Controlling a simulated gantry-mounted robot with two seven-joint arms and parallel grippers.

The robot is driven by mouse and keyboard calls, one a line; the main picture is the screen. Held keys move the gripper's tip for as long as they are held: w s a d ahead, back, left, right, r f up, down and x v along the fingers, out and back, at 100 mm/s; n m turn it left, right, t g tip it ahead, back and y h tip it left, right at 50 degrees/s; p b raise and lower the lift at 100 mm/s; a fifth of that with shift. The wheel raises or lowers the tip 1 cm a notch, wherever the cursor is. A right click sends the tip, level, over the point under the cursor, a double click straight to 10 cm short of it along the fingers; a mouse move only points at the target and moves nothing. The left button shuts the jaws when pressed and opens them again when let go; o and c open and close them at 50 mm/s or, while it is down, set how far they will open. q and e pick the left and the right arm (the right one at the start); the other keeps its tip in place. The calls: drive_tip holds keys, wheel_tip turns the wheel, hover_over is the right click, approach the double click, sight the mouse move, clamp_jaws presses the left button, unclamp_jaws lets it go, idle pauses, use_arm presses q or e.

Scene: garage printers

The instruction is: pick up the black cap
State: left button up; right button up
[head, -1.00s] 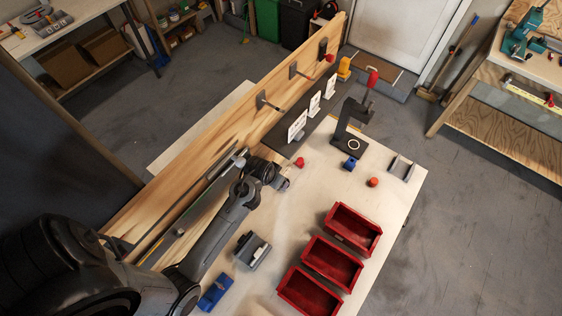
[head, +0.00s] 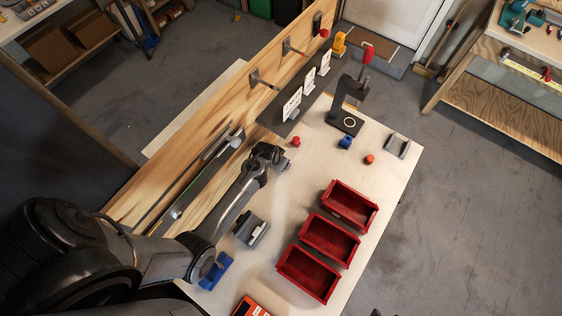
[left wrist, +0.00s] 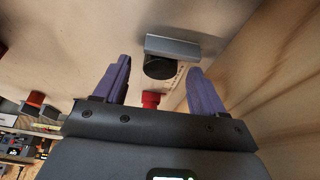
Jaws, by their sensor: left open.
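The black cap (left wrist: 158,67) shows in the left wrist view as a dark round piece against a grey block (left wrist: 186,47). It lies between and beyond my two purple fingers, apart from both. My left gripper (left wrist: 162,80) is open and empty. In the head view my left gripper (head: 276,157) is over the table beside the wooden backboard, pointing down; its fingers are mostly hidden by the wrist. I cannot make out the black cap in the head view. My right gripper is not in view.
A red cap (head: 296,141) stands just beyond the gripper. The wooden backboard (head: 215,125) runs close along the arm's left. Several red bins (head: 330,240) stand at the right front. A black stand (head: 347,120) and an orange cap (head: 370,159) are farther back.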

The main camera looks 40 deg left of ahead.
use_arm(q)
drive_tip(key=shift+w+f, duration=0.25)
drive_tip(key=shift+f, duration=0.4)
drive_tip(key=c, duration=1.2)
drive_tip(key=shift+o, duration=0.2)
drive_tip(key=shift+r, duration=0.1)
